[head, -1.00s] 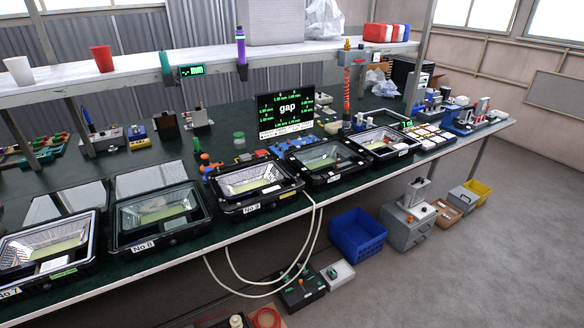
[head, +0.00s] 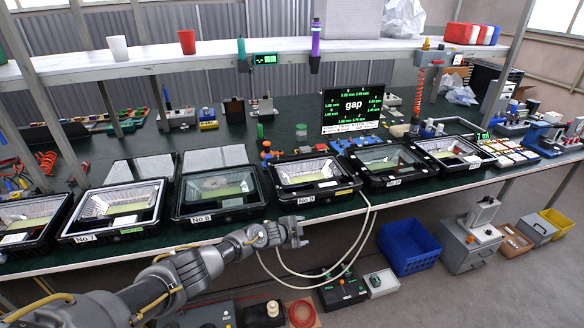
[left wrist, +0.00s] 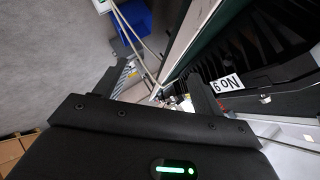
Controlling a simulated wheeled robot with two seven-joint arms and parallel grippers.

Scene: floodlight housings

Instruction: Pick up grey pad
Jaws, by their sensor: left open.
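My left gripper (head: 300,232) is open and empty in the head view, in front of the table edge below the floodlight housing No 9 (head: 314,197). The left wrist view shows its two spread fingers (left wrist: 165,88) with nothing between them, beside the No 9 label (left wrist: 228,83). I cannot single out a grey pad for certain. A compartment tray (head: 510,153) with small pale and yellowish pieces stands at the right of the table, too small to tell apart. My right gripper is not in view.
Housing No 8 (head: 218,211) and housing No 7 (head: 115,231) stand left of No 9, and more stand to its right. Pale cables (head: 366,232) hang over the table edge near my gripper. A blue crate (head: 408,247) is on the floor. A screen (head: 351,112) stands behind.

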